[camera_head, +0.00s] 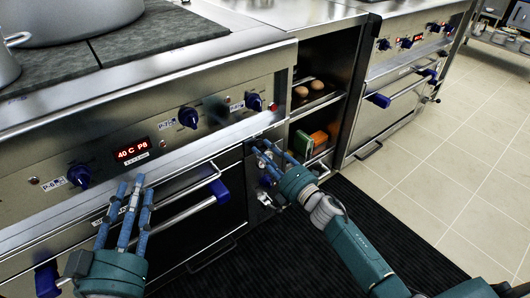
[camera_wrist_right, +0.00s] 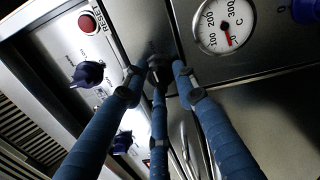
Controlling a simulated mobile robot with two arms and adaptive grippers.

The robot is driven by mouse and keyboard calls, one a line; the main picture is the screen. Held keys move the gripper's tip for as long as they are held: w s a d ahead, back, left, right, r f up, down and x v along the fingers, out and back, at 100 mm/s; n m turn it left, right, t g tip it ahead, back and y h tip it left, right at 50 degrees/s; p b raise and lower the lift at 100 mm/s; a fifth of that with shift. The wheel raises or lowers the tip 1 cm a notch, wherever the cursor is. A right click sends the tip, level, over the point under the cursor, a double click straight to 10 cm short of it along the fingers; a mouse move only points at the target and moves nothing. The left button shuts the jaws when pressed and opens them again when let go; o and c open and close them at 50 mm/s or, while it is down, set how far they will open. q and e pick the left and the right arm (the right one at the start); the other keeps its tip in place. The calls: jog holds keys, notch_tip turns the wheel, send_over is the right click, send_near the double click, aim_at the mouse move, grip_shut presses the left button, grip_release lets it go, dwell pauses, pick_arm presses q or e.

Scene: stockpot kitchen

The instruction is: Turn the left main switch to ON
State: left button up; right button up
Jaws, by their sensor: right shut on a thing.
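My right gripper (camera_head: 265,152) reaches the narrow control panel (camera_head: 250,160) between the left oven and the open shelf. In the right wrist view, its blue fingers (camera_wrist_right: 160,85) close around a small dark knob (camera_wrist_right: 160,64), which appears to be the left main switch. The fingers hide most of it, and its ON/OFF marking cannot be read. My left gripper (camera_head: 130,190) is open and empty in front of the left stove, below the red display (camera_head: 132,153).
The stove front has blue knobs (camera_head: 188,117) and an oven handle (camera_head: 180,212). The right wrist view shows a red reset button (camera_wrist_right: 87,22), a temperature gauge (camera_wrist_right: 225,25) and a blue knob (camera_wrist_right: 88,74) near my fingers. An open shelf (camera_head: 318,100) stands to the right.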

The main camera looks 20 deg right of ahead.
jog(key=shift+w+d+r, duration=0.1)
jog(key=shift+d+r, duration=0.05)
jog(key=shift+d, duration=0.1)
jog(key=o, duration=1.1)
jog(key=shift+c, duration=0.2)
jog(key=shift+o, duration=0.4)
jog(key=v, duration=1.2)
